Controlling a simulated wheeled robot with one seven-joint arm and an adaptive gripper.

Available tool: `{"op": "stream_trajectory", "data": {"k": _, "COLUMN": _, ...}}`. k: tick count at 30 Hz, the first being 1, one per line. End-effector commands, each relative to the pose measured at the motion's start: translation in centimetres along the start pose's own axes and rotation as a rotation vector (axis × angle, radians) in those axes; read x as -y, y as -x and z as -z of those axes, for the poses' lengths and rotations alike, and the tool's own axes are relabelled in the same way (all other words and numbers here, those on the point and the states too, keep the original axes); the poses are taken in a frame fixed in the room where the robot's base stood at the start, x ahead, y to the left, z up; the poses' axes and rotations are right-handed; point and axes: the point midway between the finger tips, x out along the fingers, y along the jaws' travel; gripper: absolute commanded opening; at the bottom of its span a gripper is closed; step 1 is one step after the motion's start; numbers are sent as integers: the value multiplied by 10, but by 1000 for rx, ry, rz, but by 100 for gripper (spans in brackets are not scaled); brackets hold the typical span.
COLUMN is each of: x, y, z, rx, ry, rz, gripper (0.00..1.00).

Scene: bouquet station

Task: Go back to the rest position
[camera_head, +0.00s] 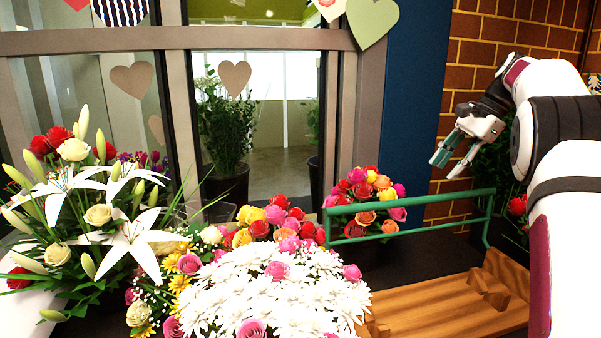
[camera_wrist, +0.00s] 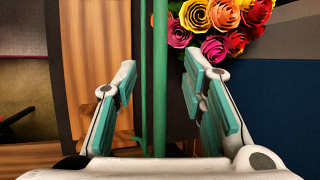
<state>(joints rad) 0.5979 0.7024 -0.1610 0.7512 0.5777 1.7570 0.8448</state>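My gripper (camera_head: 452,160) is raised at the right of the head view, in front of the brick wall. Its two green-padded fingers are apart and nothing is held between them. In the wrist view my gripper (camera_wrist: 162,84) also shows open. A green handle bar (camera_head: 410,209) of the wooden tray (camera_head: 440,308) is lower than the fingers in the head view. In the wrist view the green bar (camera_wrist: 160,60) runs lengthwise in the gap between the fingers. The fingers look clear of it in the head view.
White flowers (camera_head: 275,295) fill the front middle, with lilies (camera_head: 135,240) at the left. A rose bunch (camera_head: 365,200) stands behind the handle; roses (camera_wrist: 215,25) show near the right finger in the wrist view. A brick wall (camera_head: 465,75) and a window are behind.

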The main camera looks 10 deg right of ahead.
Motion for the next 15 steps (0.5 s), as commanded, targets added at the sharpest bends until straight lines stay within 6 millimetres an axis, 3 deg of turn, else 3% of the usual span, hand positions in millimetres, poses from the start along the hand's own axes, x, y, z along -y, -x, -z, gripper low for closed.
{"op": "stream_trajectory", "data": {"k": 5, "x": -2, "y": 8, "z": -34, "rx": -24, "ry": 74, "rz": 1, "gripper": 38}}
{"op": "stream_trajectory", "data": {"k": 8, "x": -9, "y": 12, "z": -69, "rx": -53, "ry": 160, "rz": -2, "gripper": 38}}
{"op": "stream_trajectory", "data": {"k": 15, "x": -50, "y": 12, "z": -153, "rx": -129, "ry": 409, "rz": -26, "gripper": 38}}
